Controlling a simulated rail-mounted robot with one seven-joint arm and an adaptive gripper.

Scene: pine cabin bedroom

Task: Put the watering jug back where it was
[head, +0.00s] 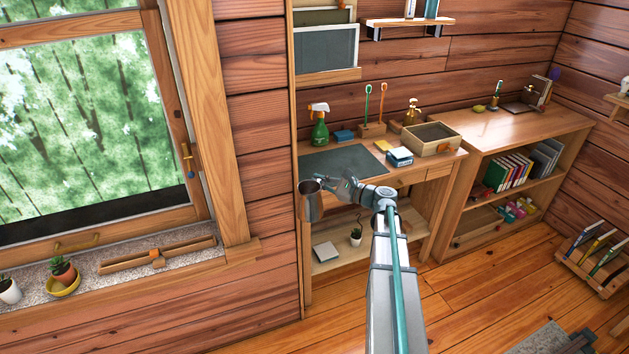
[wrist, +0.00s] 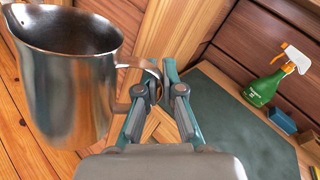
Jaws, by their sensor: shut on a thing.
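My gripper (head: 345,188) is shut on the jug's handle, which runs between the fingertips in the wrist view (wrist: 155,80).
The desk (head: 425,172) bears a dark green mat (head: 340,160), a green spray bottle (head: 319,126), a tool stand (head: 371,130) and a wooden box (head: 430,138). The window sill (head: 115,287) at left holds potted plants and a wooden rack. The mat is clear.

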